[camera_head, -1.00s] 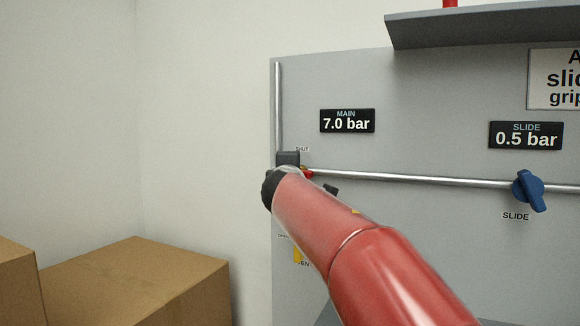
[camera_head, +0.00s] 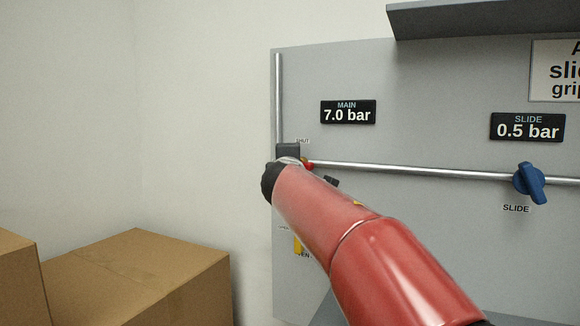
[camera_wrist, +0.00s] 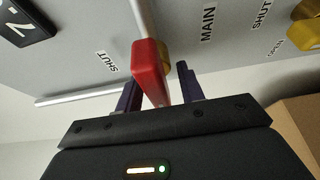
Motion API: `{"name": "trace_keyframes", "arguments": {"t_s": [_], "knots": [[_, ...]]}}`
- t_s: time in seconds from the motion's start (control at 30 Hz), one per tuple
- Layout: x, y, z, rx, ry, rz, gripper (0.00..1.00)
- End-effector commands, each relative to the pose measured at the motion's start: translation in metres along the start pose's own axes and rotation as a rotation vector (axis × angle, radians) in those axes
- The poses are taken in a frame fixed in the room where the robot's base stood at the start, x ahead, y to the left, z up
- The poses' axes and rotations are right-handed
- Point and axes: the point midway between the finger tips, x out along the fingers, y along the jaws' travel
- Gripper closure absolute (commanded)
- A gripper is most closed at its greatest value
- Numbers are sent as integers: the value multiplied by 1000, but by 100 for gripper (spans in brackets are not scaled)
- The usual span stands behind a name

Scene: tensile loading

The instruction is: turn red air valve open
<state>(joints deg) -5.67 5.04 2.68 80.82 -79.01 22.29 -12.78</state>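The red air valve's lever (camera_wrist: 150,72) shows in the wrist view, on a brass-yellow body by the pipe, with a SHUT label to its left. My gripper (camera_wrist: 160,88) is open, its two dark fingers apart on either side of the lever's near end. I cannot tell whether either finger touches it. In the head view only a small red bit of the valve (camera_head: 308,166) shows below the SHUT label; my red arm hides the rest and my fingers.
The grey panel (camera_head: 420,85) carries a MAIN 7.0 bar display (camera_head: 348,112), a SLIDE 0.5 bar display (camera_head: 527,127) and a blue SLIDE valve (camera_head: 529,183). Yellow handles (camera_wrist: 300,38) lie right in the wrist view. Cardboard boxes (camera_head: 140,275) stand at left; a shelf (camera_head: 480,20) juts out above.

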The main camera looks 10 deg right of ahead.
Motion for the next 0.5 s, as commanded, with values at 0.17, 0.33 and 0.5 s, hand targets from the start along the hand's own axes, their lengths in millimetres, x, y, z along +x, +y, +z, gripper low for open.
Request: {"name": "trace_keyframes", "arguments": {"t_s": [0.17,0.33,0.5], "knots": [[-29,-1,-1,2,3,3,62],[-57,-1,0,1,2,3,62],[-72,-1,0,0,1,1,62]]}}
